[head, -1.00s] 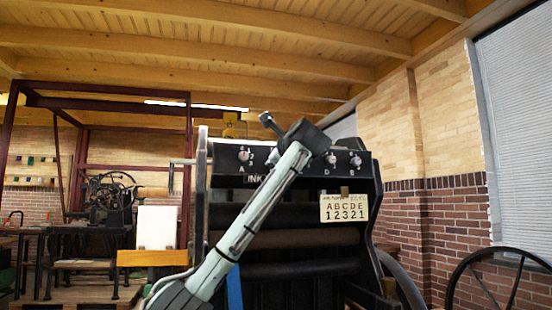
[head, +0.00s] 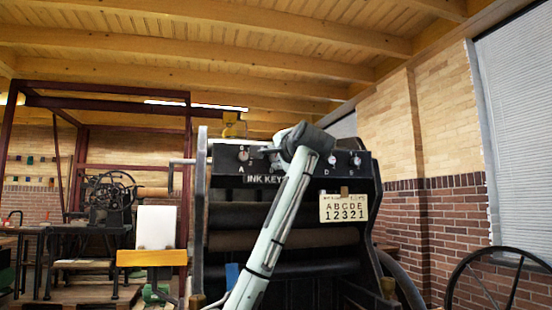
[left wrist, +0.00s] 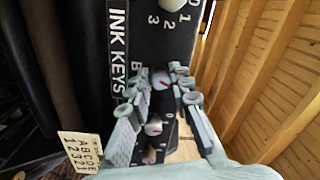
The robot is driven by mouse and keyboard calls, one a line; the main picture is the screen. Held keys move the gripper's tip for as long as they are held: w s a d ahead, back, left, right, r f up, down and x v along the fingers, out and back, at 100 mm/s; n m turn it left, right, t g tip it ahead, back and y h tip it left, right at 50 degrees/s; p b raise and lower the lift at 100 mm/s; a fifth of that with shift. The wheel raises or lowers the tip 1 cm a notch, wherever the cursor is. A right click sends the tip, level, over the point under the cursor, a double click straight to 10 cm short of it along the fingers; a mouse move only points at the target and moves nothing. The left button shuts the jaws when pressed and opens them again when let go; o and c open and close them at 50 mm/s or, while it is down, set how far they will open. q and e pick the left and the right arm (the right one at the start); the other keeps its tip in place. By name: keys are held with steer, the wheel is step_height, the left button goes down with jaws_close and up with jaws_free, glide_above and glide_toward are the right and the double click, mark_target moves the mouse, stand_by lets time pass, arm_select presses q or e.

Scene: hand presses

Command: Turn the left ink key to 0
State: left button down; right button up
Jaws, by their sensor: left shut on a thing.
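A row of round ink keys sits on the black press panel (head: 265,179). The leftmost, ink key A (head: 243,156), is clear in the head view; a knob with 0 to 3 beside it shows at the top of the left wrist view (left wrist: 193,12). My left gripper (head: 265,150) is at the panel just right of key A. In the left wrist view its fingers (left wrist: 160,74) are on both sides of ink key B (left wrist: 160,82), which has a red pointer mark. The gripper's hand hides the middle keys in the head view. My right gripper is not in view.
Keys D (head: 332,160) and E (head: 357,161) are to the right. A card (head: 344,208) reading ABCDE, 12321 hangs below them. A crank handle (head: 181,162) juts out left of the press. A large spoked wheel (head: 500,285) stands at the right.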

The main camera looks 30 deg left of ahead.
arm_select(q)
steer(key=n, duration=0.4)
steer(key=shift+f, duration=0.1)
steer(key=shift+n, duration=0.5)
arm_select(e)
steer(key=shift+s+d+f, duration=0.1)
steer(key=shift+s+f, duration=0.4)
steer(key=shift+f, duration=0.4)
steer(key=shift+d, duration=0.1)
arm_select(q)
steer(key=c, duration=1.3)
jaws_free()
steer(key=shift+c, duration=0.2)
steer(key=shift+n, duration=0.3)
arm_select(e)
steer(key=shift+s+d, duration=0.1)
arm_select(q)
steer(key=v, duration=1.2)
